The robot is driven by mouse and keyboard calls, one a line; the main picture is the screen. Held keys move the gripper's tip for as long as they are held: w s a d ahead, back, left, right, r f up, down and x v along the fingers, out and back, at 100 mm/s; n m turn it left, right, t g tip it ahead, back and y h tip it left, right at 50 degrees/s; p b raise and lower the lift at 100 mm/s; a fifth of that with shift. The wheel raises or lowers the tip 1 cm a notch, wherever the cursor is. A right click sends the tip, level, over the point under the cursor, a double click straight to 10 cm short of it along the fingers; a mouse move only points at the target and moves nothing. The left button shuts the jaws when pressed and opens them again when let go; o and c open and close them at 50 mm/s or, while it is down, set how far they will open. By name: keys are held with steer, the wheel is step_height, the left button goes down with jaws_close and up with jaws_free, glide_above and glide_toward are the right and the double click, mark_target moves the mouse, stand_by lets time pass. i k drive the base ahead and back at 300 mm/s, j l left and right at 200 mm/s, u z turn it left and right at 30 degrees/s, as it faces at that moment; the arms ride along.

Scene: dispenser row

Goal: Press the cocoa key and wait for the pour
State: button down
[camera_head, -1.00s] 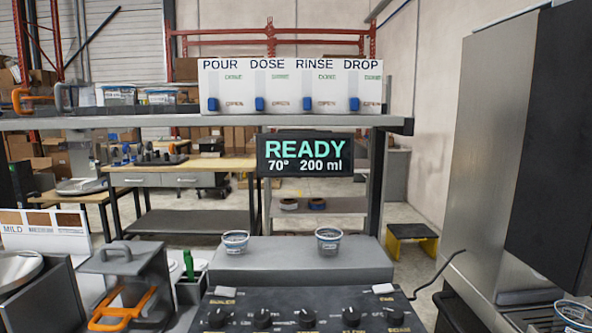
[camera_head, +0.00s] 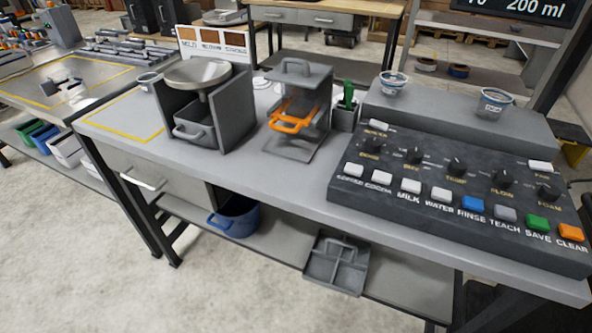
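The dark control panel (camera_head: 455,180) lies sloped on the bench at the right. Its front row holds several keys. The cocoa key (camera_head: 381,177) is white and second from the left, beside the white coffee key (camera_head: 353,169) and the white milk key (camera_head: 411,186). I cannot tell whether any key is pressed. Two small cups (camera_head: 392,83) (camera_head: 493,102) stand upright on the grey ledge behind the panel; their contents are unclear. The display (camera_head: 513,8) is cut off by the top edge, with "200 ml" readable. My gripper is not in view.
Left of the panel stand a grey holder with orange handles (camera_head: 292,118) and a round pan on a grey stand (camera_head: 198,73). A blue bin (camera_head: 234,215) and a grey divided tray (camera_head: 336,262) sit on the lower shelf. The floor in front is clear.

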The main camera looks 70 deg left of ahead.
mark_target(379, 176)
steer(key=i+u, duration=0.1)
steer(key=u, duration=1.9)
